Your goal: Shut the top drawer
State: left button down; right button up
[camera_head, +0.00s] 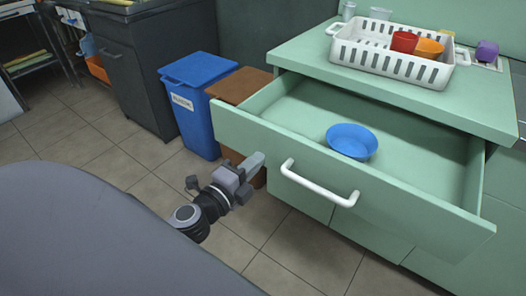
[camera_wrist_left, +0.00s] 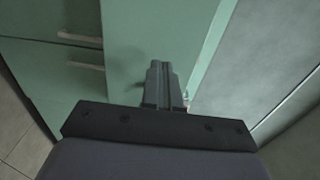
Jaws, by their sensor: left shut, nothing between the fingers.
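The top drawer (camera_head: 405,193) is a pale green drawer, pulled well out from the cabinet under the counter. A white bar handle (camera_head: 318,185) is on its front. A blue bowl (camera_head: 352,141) lies inside the drawer. My left gripper (camera_head: 256,162) is shut and empty, just in front of the drawer front, to the left of the handle. I cannot tell whether its tip touches the drawer. In the left wrist view the shut fingers (camera_wrist_left: 162,70) point at a pale green panel. My right gripper is not in view.
A white dish basket (camera_head: 388,58) with red and orange bowls stands on the green counter (camera_head: 301,53). A purple cup (camera_head: 487,50) is at its right. A blue bin (camera_head: 191,100) and a brown bin (camera_head: 238,86) stand left of the drawer. Tiled floor is clear at left.

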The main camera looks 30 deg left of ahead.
aim_at(271, 148)
pick_arm(q)
jog(key=shift+w, duration=1.05)
jog(key=shift+w+d, duration=0.1)
jog(key=shift+w, duration=0.6)
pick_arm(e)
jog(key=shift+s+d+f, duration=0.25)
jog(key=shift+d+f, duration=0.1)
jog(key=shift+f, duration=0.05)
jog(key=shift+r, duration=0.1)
